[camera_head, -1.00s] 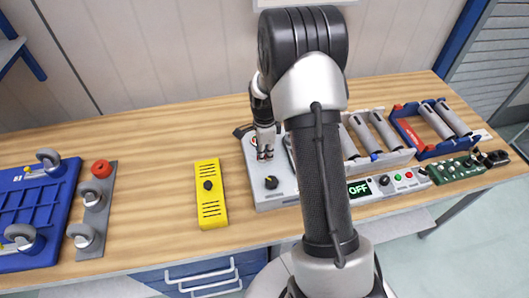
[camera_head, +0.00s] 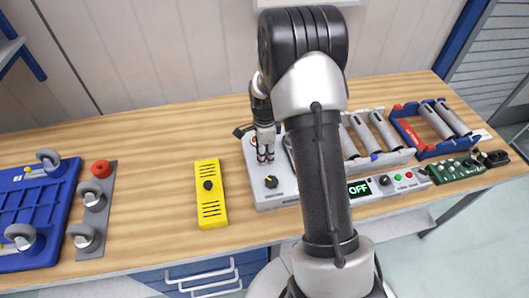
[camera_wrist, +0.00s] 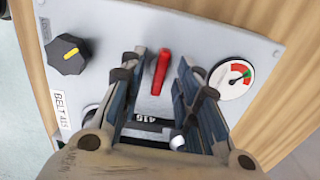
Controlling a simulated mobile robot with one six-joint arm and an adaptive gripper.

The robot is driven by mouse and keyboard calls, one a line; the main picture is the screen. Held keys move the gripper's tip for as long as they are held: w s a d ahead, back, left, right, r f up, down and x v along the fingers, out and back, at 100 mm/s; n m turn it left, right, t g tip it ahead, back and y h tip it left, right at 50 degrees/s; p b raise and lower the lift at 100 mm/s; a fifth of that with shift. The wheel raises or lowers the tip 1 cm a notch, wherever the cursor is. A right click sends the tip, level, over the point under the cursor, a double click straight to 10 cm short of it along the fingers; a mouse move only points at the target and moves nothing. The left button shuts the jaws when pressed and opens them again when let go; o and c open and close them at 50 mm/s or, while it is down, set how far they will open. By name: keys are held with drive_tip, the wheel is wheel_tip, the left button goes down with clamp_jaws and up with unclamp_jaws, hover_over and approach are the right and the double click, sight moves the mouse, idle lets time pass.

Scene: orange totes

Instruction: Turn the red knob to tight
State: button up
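The grey control box (camera_head: 257,198) stands on the bench below my arm. In the wrist view its panel (camera_wrist: 215,45) carries a red knob (camera_wrist: 160,72), a narrow bar-shaped handle. My gripper (camera_wrist: 161,66) is open, with its fingers on the left and right of the red knob and gaps on both sides. In the head view my gripper (camera_head: 265,157) points down at the box and the red knob cannot be made out. A dial (camera_wrist: 231,79) with red and green zones and a needle is right of the knob. The "tight" mark is not readable.
A black knob with a yellow pointer (camera_wrist: 69,54) is left of the red knob on the same panel. A yellow box (camera_head: 210,194) stands left on the bench. Grey rollers (camera_head: 383,130) in a tray and an "OFF" display (camera_head: 359,188) are to the right.

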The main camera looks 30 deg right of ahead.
wheel_tip(320, 180, up, 12)
idle(0.6)
drive_tip(key=s+a+r+n+t+b, duration=0.2)
drive_tip(key=s+a+r+n+t, duration=0.1)
drive_tip(key=s+a+r+n, duration=0.85)
drive_tip(key=s+a+n+t+b, duration=0.1)
drive_tip(key=s+a+n, duration=0.1)
drive_tip(key=s+n, duration=0.8)
drive_tip(key=s, duration=0.4)
drive_tip(key=shift+s+a+r+t, duration=0.25)
drive_tip(key=shift+a+r+t, duration=0.05)
drive_tip(key=shift+a+r, duration=0.1)
